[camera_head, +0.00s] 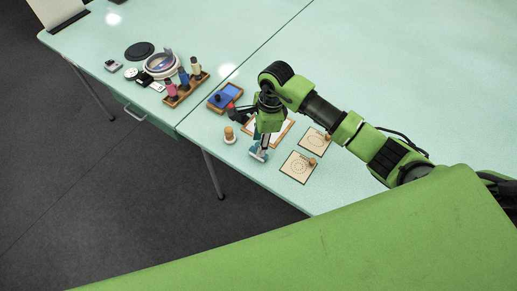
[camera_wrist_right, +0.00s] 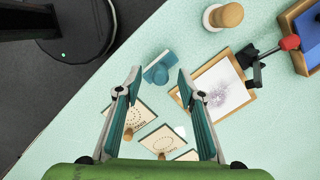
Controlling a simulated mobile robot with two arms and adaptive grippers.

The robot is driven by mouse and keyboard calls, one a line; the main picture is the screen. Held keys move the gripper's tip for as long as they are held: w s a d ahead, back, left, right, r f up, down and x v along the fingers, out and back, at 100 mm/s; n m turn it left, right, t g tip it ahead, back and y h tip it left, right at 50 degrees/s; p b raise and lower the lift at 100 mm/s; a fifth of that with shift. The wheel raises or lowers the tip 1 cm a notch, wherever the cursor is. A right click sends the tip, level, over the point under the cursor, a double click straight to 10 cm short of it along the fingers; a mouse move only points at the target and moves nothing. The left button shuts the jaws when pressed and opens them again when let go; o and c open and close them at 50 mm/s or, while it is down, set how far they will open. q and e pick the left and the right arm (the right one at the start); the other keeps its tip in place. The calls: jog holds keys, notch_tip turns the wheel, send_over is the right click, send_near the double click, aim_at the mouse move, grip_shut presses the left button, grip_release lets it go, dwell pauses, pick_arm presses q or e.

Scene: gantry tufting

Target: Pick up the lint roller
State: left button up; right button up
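A small teal-blue object, which looks like the lint roller (camera_wrist_right: 158,70), lies on the pale green table near its edge. It also shows in the head view (camera_head: 257,155), partly hidden by my gripper. My right gripper (camera_head: 263,143) points down over it. In the right wrist view my right gripper (camera_wrist_right: 158,82) is open, with the teal object beyond and between its two fingertips. I cannot tell whether the fingers touch it. My left gripper is not in view.
A wooden-knobbed piece (camera_head: 229,135), pattern cards (camera_head: 298,167) and a blue tray (camera_head: 225,96) are near. A rack of spools (camera_head: 186,88) stands farther left. The table's right side is clear.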

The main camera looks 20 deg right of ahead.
jog(key=shift+a+f, duration=0.15)
jog(key=shift+f, duration=1)
grip_shut()
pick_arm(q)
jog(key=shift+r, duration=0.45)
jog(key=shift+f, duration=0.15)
pick_arm(e)
jog(key=shift+w+r, duration=0.1)
jog(key=shift+r, duration=0.05)
